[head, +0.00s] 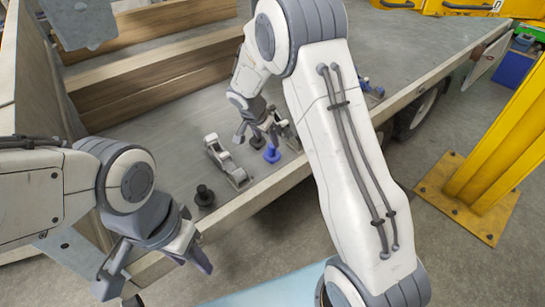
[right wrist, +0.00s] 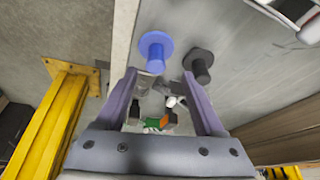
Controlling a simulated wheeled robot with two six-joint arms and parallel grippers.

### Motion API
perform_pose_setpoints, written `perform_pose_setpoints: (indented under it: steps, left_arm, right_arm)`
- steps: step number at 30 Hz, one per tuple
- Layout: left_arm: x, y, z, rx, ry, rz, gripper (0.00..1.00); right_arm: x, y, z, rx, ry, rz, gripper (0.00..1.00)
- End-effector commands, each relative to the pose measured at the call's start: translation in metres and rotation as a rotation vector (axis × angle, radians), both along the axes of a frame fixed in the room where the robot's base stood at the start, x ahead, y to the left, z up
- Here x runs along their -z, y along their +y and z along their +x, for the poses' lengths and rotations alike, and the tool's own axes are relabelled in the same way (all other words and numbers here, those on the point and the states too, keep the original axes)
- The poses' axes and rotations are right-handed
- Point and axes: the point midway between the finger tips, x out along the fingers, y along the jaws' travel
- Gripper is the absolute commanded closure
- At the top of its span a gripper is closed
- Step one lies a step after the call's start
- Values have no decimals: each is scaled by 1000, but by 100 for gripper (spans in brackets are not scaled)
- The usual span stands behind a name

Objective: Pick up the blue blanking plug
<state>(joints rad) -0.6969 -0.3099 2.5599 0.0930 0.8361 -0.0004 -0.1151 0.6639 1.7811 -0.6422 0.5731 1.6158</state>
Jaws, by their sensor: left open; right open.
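The blue blanking plug (head: 272,154) stands on the grey trailer deck near its edge. It shows in the right wrist view (right wrist: 156,48) as a round flange with a stem, just beyond the fingertips. A black plug (right wrist: 198,64) stands close beside it. My right gripper (head: 257,132) is open and empty, just above the deck by the blue plug; its fingers (right wrist: 160,80) also show in the wrist view. A gap to the plug seems to remain, but contact is hard to judge. My left gripper (head: 155,272) is open and empty in front of the deck edge.
Another black plug (head: 204,196) and a grey-white toggle latch (head: 226,163) sit along the deck edge. Wooden beams (head: 150,75) lie behind. A blue part (head: 372,88) lies on the right of the deck. A yellow post (head: 500,140) stands on the floor at right.

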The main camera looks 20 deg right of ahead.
Motion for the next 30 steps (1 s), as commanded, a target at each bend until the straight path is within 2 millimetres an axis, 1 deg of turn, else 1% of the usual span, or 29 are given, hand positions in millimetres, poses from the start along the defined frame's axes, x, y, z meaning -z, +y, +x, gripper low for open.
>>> perform_pose_setpoints:
  steps: [1, 5, 7, 12, 15, 18, 23, 24, 26, 27, 29, 30]
  left_arm:
    - [0, 0, 0, 0, 0, 0, 50]
    - [-1, 0, 0, 0, 0, 0, 50]
    - [-3, 0, 0, 0, 0, 0, 50]
    - [-6, 0, 0, 0, 0, 0, 50]
    - [-6, 0, 0, 0, 0, 0, 50]
    - [-6, 0, 0, 0, 0, 0, 50]
    - [-6, 0, 0, 0, 0, 0, 50]
    - [-6, 0, 0, 0, 0, 0, 50]
    - [-6, 0, 0, 0, 0, 0, 50]
    - [-6, 0, 0, 0, 0, 0, 50]
    - [-6, 0, 0, 0, 0, 0, 50]
    - [-6, 0, 0, 0, 0, 0, 50]
  right_arm:
    - [5, -2, 1, -1, 1, 1, 29]
    - [13, -4, 2, -1, 2, 0, 29]
    - [20, -7, 3, -2, 2, 1, 29]
    - [44, -17, 6, -2, 2, 1, 29]
    - [54, -19, 9, -3, 1, 1, 29]
    - [57, -20, 10, -3, 1, 1, 29]
    - [57, -20, 10, -4, 0, 1, 29]
    - [57, -20, 10, -4, 0, 1, 33]
    - [57, -20, 10, -4, 0, 1, 56]
    - [57, -20, 10, -4, 0, 1, 71]
    - [57, -20, 10, -4, 0, 1, 94]
    - [57, -20, 10, -4, 0, 1, 100]
